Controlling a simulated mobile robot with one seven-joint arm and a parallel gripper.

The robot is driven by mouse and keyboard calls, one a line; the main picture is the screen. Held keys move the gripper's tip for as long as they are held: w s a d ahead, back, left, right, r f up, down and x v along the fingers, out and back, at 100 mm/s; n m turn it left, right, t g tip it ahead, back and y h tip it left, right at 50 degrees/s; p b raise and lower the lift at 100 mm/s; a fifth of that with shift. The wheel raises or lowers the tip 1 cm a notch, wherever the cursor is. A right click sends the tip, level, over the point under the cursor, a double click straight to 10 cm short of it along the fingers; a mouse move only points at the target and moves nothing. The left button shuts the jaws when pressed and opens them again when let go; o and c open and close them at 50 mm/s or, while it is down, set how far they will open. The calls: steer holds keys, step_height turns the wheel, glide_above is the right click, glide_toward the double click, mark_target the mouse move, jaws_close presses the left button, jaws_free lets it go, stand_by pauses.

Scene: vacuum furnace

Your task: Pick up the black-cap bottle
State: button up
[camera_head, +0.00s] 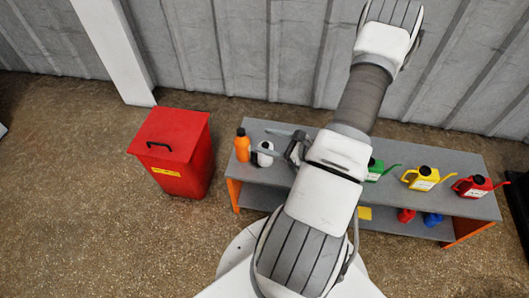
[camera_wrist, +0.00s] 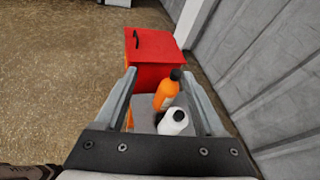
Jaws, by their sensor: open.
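An orange bottle (camera_head: 242,149) with a black cap stands upright at the left end of the grey bench top. A white bottle (camera_head: 265,156) with a dark cap stands just to its right. In the wrist view, the orange bottle (camera_wrist: 166,95) and the white bottle (camera_wrist: 173,126) both appear between the fingers, the white one nearer my palm. My gripper (camera_head: 262,141) is open and empty beside the white bottle; it also shows in the wrist view (camera_wrist: 160,73). I cannot tell whether a finger touches either bottle. The lower part of the white bottle is partly hidden.
A red bin (camera_head: 180,150) stands left of the bench (camera_head: 290,180). Green (camera_head: 376,170), yellow (camera_head: 423,178) and red (camera_head: 475,186) cans with spouts stand to the right. Small red and blue items sit on the lower shelf. A corrugated wall runs behind.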

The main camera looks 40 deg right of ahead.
steer(key=s+d+f+m+h, duration=0.5)
steer(key=s+f+m+h, duration=0.15)
steer(key=f, duration=0.35)
steer(key=b, duration=0.3)
glide_toward(267, 146)
steer(key=shift+m+y, duration=0.25)
steer(key=shift+y, duration=0.1)
steer(key=x, duration=0.5)
steer(key=shift+w+d+f, duration=0.1)
steer(key=shift+d+f, duration=0.05)
steer(key=shift+b+x, duration=1.15)
steer(key=shift+x, duration=1.75)
steer(key=c, duration=1.1)
jaws_close()
